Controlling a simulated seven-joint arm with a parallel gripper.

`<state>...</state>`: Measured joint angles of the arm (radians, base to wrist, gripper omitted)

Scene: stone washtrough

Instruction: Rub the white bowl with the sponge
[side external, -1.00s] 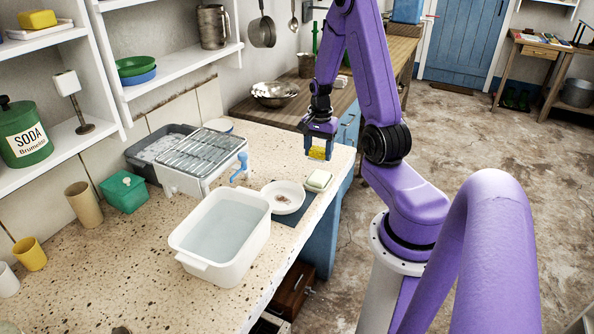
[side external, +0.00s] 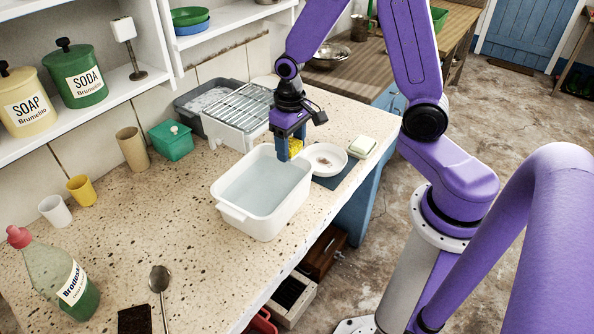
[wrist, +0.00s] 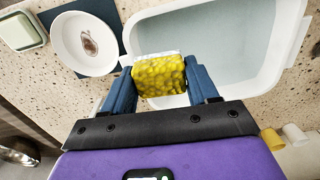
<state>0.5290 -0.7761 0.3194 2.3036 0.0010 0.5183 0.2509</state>
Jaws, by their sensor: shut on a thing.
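My gripper (side external: 287,150) is shut on a yellow sponge (side external: 296,146) with a pale layer on one side. In the wrist view, the sponge (wrist: 159,78) sits between the two blue fingers of my gripper (wrist: 158,80). The white bowl (side external: 326,159) lies on a dark blue mat (side external: 329,183), just right of the sponge in the side view. The bowl also shows at the upper left of the wrist view (wrist: 75,60), with a brown stain inside.
A white tub (side external: 265,192) of water stands beside the bowl. A soap dish (side external: 362,147) lies to the bowl's right. A wire drying rack (side external: 238,105) stands behind the tub. A green-and-clear bottle (side external: 62,277) and a spoon (side external: 160,281) are at the front left.

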